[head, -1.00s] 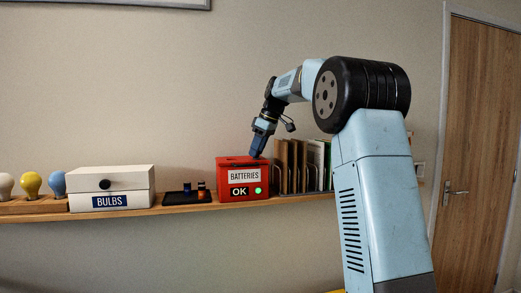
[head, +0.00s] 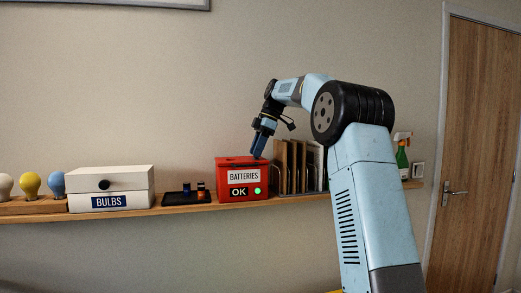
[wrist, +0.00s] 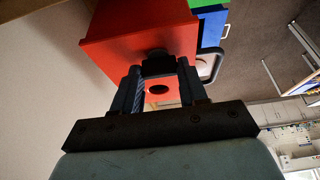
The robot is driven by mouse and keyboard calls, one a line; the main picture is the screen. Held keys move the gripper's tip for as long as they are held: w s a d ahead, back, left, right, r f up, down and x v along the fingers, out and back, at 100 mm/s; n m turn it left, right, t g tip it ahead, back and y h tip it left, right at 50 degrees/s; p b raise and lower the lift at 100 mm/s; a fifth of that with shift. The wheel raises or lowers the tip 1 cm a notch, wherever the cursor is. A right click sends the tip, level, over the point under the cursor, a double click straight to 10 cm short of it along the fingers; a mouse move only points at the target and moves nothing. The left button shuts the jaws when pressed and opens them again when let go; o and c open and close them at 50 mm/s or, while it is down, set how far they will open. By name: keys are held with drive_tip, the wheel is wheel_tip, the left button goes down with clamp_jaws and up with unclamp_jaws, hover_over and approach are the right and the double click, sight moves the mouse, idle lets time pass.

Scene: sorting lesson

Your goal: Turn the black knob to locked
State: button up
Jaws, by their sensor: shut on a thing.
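The red box (head: 228,169) labelled BATTERIES stands on the shelf in the head view, with an OK sign and a green light on its front. My gripper (head: 257,155) reaches down to the right part of its top. In the wrist view the red box (wrist: 115,38) lies past my fingers. A black knob (wrist: 158,64) sits between the two fingertips, which are shut on it. A dark oval (wrist: 158,89) shows on the red surface between the fingers. The knob's marks cannot be read, and in the head view my fingers hide it.
A white BULBS box (head: 137,178) with its own round black pull (head: 104,184) stands left on the shelf (head: 165,210). A black tray (head: 183,197) lies between the boxes. Upright folders (head: 283,170) stand close on the right. A spray bottle (head: 402,157) stands further right.

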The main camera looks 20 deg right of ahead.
drive_tip(key=shift+d, duration=0.1)
idle(0.3)
drive_tip(key=o, duration=1.1)
drive_tip(key=shift+c, duration=0.2)
